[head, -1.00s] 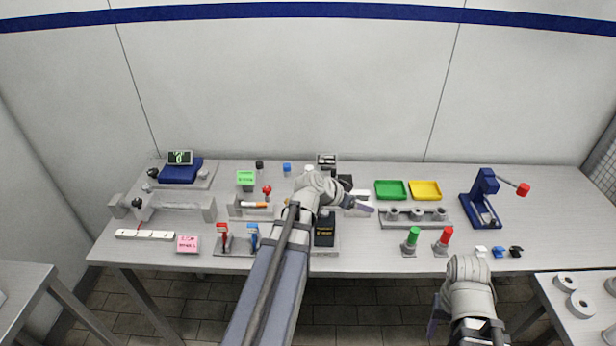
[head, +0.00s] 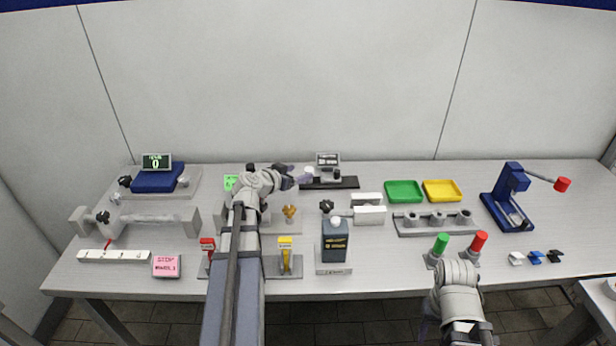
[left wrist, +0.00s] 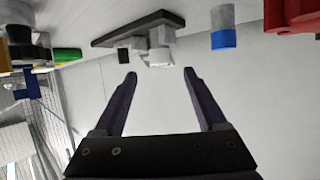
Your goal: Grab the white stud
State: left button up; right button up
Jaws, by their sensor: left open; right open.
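I cannot tell the exact gap to the stud. My right gripper (head: 425,328) is open, low at the table's front edge, and mostly hidden by its arm.
Green (head: 404,191) and yellow (head: 442,190) trays lie to the right.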

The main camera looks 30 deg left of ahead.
aim_at(308, 170)
pick_arm(q)
jog(key=shift+b+x, duration=1.2)
jog(key=shift+x, duration=2.3)
jog(key=shift+s, duration=0.1)
jog(key=shift+c, duration=0.5)
grip_shut()
